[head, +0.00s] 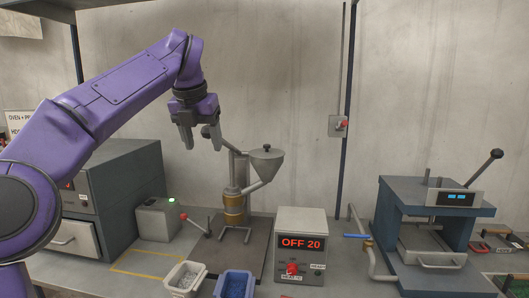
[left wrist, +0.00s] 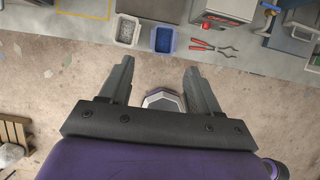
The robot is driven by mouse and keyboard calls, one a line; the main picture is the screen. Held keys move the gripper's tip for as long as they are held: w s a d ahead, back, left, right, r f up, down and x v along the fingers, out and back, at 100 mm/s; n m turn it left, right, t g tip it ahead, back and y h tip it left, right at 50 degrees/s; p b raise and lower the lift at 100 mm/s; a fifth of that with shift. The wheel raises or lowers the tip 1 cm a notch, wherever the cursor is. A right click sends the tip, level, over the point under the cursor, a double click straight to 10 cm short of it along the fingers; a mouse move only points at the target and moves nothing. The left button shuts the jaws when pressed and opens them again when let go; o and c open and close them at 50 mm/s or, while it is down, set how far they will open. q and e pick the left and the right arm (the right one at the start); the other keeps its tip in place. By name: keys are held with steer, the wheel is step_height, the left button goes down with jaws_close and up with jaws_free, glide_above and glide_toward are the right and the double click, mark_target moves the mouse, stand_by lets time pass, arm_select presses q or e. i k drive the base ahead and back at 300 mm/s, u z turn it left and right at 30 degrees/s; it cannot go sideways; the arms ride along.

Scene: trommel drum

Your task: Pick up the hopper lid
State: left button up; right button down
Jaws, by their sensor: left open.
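The grey hopper (head: 267,167) is a funnel on the small upright machine at the middle of the bench in the head view. My right gripper is not in view.
A black-knobbed lever (head: 209,132) rises left of the hopper. A white bin (head: 184,279) and a blue bin (head: 234,285) sit in front. A press (head: 430,225) stands at right.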

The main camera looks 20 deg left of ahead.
mark_target(267, 152)
steer(key=z, duration=0.05)
steer(key=i, duration=1.3)
